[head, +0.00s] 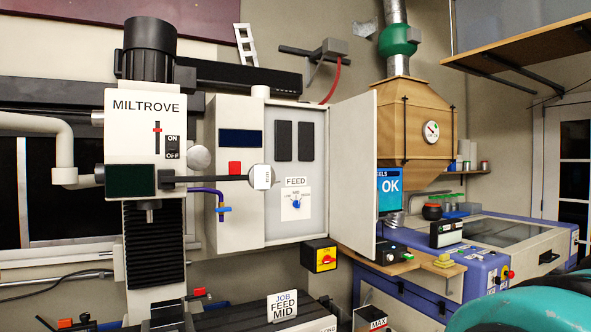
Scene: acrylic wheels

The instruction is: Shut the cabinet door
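The cabinet (235,228) is a pale box on the wall beside the MILTROVE machine. Its door (352,170) is a white panel standing open along the right side, swung out toward me. The open front shows a grey inner panel with two dark blocks (294,141) and a FEED dial (296,203) with a blue knob. A gap separates the door's free edge from the cabinet's left front. My gripper is not in view. A teal and dark rounded part at the lower right looks like part of my arm.
The MILTROVE milling machine (146,110) stands at left, its dark lever reaching across the cabinet front. A JOB FEED MID card (283,305) stands below.

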